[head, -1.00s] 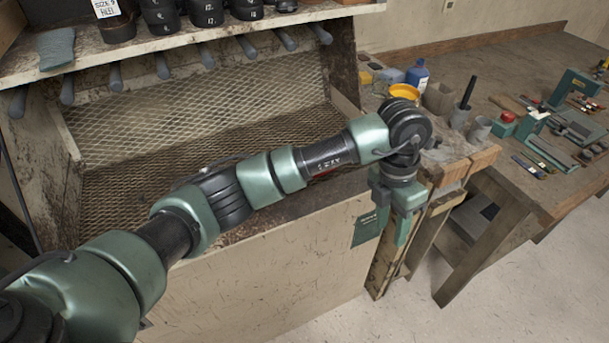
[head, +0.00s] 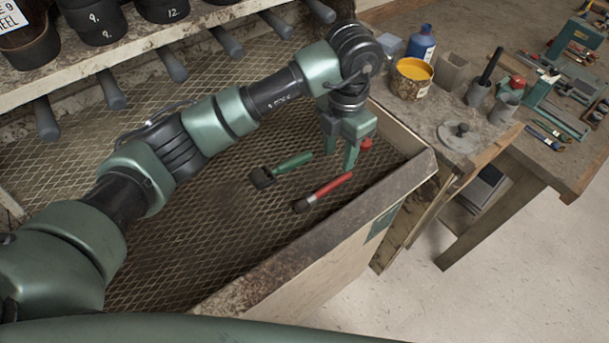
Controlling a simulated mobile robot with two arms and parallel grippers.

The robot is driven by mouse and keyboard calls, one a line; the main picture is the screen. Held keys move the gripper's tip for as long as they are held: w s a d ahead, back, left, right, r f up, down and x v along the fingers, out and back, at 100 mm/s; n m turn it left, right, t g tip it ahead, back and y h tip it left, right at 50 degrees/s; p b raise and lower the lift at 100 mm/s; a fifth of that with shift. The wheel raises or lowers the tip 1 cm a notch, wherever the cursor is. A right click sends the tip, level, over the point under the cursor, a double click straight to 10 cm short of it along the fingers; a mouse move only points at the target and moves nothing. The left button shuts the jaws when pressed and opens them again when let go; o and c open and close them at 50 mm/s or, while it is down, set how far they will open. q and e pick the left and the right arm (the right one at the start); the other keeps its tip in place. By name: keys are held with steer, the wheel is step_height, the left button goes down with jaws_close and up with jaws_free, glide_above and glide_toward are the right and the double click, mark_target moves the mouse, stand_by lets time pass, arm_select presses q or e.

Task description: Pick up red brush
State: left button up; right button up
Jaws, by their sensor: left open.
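The red brush (head: 330,187) lies on the mesh floor of the bin (head: 190,235), near its front right. Its red handle points up and right, and its dark head is at the lower left. My left gripper (head: 341,160) is open, with its fingers pointing down just above and beyond the handle's upper end. It looks apart from the brush, though the exact gap is hard to tell. My right gripper is out of view.
A green-handled brush (head: 285,168) lies just left of the red one. A small red object (head: 365,145) shows beside my gripper. The bin's front wall (head: 300,262) rises nearby. A workbench (head: 455,110) with a yellow pot (head: 412,78) stands right.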

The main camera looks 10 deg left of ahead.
mark_target(336, 181)
arm_select(q)
steer(key=shift+f, duration=0.4)
steer(key=shift+s+d+f+p, duration=0.15)
steer(key=shift+s+f+p, duration=0.25)
steer(key=shift+f, duration=0.2)
steer(key=shift+s+d+f+p, duration=0.15)
steer(key=shift+s+f+p, duration=0.1)
steer(key=shift+f+p, duration=0.3)
steer(key=f, duration=0.2)
steer(key=f+p, duration=0.1)
steer(key=shift+a+f, duration=0.25)
steer(key=shift+f, duration=0.35)
steer(key=shift+d, duration=0.1)
jaws_close()
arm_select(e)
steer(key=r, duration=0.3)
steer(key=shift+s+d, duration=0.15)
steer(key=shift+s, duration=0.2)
